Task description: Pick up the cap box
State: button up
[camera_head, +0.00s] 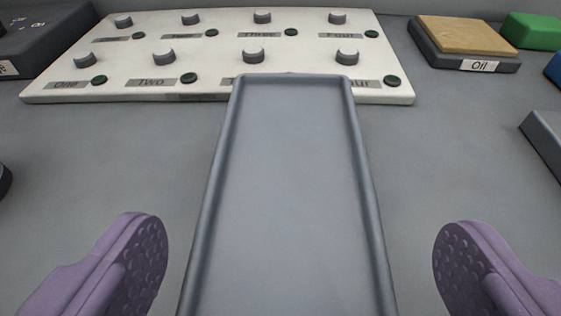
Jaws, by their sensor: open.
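My gripper (300,258) is open, with one purple dimpled finger at the lower left and the other at the lower right. No object is between the fingertips in contact with them. A long, shallow, empty grey tray with a raised rim (212,190) runs up the middle of the view between the fingers, apart from both. Its far end covers part of the white board. Nothing in view carries a readable cap label, so I cannot tell which thing is the cap box.
A white board (221,66) with several grey knobs and labels lies at the back. A dark box (40,35) is cut off at the far left. A dark holder labelled Oil (480,64) carries a tan block (464,34). Green (533,30) and blue blocks sit right.

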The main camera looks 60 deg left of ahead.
aim_at(290, 177)
jog(key=b+x, duration=0.1)
jog(key=x, duration=0.3)
jog(key=shift+a+f, duration=0.2)
jog(key=shift+a, duration=0.05)
jog(key=shift+s, duration=0.1)
jog(key=c, duration=1.1)
jog(key=shift+o, duration=0.2)
jog(key=shift+r, duration=0.1)
